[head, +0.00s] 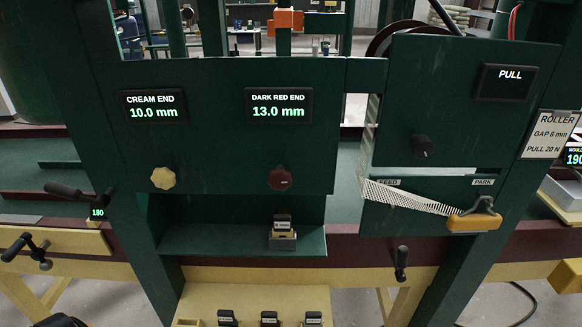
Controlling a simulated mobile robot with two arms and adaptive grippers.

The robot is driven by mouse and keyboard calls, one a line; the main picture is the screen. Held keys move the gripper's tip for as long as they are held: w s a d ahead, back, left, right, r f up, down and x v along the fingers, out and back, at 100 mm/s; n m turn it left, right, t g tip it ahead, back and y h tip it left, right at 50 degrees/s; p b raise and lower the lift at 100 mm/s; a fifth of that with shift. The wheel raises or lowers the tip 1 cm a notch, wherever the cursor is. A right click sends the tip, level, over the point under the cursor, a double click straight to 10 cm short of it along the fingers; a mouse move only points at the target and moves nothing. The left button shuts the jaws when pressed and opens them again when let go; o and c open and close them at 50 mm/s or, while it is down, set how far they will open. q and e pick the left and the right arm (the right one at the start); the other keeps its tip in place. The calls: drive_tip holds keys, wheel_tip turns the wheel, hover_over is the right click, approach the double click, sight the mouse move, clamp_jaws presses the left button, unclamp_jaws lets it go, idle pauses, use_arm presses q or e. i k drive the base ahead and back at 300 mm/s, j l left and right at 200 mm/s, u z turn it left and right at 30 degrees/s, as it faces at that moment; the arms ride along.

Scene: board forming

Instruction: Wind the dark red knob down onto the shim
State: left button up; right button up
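The dark red knob (280,178) is on the dark green front panel, below a display (279,106) reading DARK RED END 13.0 mm. A shim (282,238), a small grey metal block with a black labelled top, stands on the green shelf almost directly below the knob. There is a visible gap between knob and shim. The cream knob (164,178) is to the left, below a display (154,106) reading CREAM END 10.0 mm.
A yellow tray (255,296) below holds several black-topped blocks. To the right are a black knob (422,146), a white strip (400,197) and a yellow-handled hook (474,221). Black crank handles (28,248) stick out at left. The space before the dark red knob is clear.

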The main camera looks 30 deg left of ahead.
sight(279, 179)
drive_tip(key=l+u, duration=0.35)
drive_tip(key=i+l+u, duration=0.1)
drive_tip(key=l+u, duration=0.5)
drive_tip(key=u, duration=0.15)
